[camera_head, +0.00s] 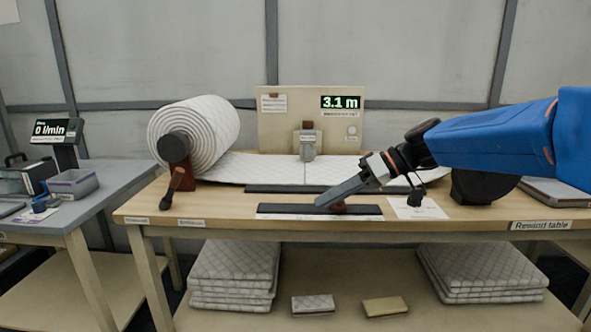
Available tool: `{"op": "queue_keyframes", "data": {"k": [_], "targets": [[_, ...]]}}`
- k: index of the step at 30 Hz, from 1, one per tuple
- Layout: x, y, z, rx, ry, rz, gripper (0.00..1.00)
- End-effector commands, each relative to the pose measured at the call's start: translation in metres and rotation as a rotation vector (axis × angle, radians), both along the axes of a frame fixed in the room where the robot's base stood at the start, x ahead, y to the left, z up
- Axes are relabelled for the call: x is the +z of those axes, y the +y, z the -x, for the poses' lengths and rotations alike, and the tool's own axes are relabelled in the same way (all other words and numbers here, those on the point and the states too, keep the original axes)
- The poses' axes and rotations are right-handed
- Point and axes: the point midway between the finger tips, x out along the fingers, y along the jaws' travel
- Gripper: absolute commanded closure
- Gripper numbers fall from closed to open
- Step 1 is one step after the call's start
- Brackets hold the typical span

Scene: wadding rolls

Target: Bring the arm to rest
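My blue arm (490,135) reaches in from the right over the rewind table. My gripper (322,202) points down and to the left, with its tips low over the dark bar (280,209) at the table's front. A small reddish-brown piece (339,208) sits on that bar right by the fingers. Whether the fingers touch it I cannot tell. The fingers show as one grey shape from the side, so their opening is hidden.
A wadding roll (196,132) stands on the left with a crank (175,182), its sheet (250,168) running right. A panel (275,128) reading 3.1 m stands behind. A paper (419,208) lies under my wrist. A side table (95,195) stands left.

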Motion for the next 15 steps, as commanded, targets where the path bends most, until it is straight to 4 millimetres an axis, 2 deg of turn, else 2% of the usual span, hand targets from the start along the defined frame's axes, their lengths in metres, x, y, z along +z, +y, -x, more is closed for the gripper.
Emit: {"op": "queue_keyframes", "data": {"k": [1,3,15], "targets": [[-0.007,-0.006,0.018,-0.027,0.023,0.042,0.7],[-0.019,-0.017,0.038,-0.075,0.063,0.105,0.7],[-0.09,-0.093,0.147,-0.41,0.195,0.429,0.7]]}}
